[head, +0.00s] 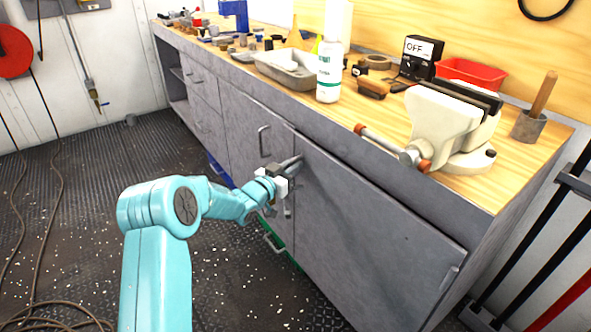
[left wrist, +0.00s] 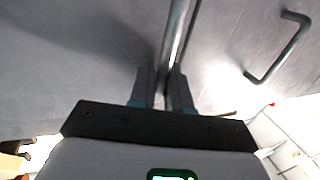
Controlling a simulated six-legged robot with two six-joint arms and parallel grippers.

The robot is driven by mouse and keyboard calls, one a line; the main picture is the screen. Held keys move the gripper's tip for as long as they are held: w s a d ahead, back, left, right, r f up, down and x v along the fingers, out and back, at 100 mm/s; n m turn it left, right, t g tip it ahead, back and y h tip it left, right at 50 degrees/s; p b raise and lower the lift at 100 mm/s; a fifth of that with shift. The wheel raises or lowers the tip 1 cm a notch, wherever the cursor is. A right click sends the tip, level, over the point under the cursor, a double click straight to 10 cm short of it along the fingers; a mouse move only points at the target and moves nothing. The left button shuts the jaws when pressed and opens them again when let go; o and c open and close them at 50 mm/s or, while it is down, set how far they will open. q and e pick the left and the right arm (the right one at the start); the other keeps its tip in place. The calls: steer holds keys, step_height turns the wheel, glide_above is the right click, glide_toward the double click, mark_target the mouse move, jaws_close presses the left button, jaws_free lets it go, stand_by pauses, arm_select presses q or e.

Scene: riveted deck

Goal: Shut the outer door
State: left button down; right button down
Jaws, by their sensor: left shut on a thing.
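The outer door (head: 365,235) is the large grey cabinet door at the right of the workbench front. A dark line runs along its top edge under the worktop, and it looks nearly flush; I cannot tell how wide any gap is. Its bar handle (head: 292,162) is near the door's left edge. My left gripper (head: 277,180) is shut on that handle and partly hides it. In the left wrist view the handle's bar (left wrist: 178,35) runs between the fingers (left wrist: 161,88). My right gripper is not in view.
A neighbouring door with its own handle (head: 264,141) is left of the outer door; a handle also shows in the left wrist view (left wrist: 281,48). A green crate (head: 280,248) is low by the doors. A vise (head: 450,125) sits on top. Cables (head: 45,210) lie on the floor.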

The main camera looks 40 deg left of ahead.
arm_select(q)
steer(key=shift+w+d+r, duration=0.25)
steer(key=shift+r, duration=0.05)
steer(key=c, duration=1.3)
jaws_free()
steer(key=shift+a, duration=0.1)
steer(key=shift+s+f, duration=0.1)
steer(key=shift+s, duration=0.1)
steer(key=s, duration=0.5)
steer(key=s+p, duration=0.1)
steer(key=s, duration=0.5)
steer(key=s+a+p, duration=0.1)
steer(key=s, duration=0.4)
steer(key=shift+s+f, duration=0.15)
steer(key=shift+f, duration=0.05)
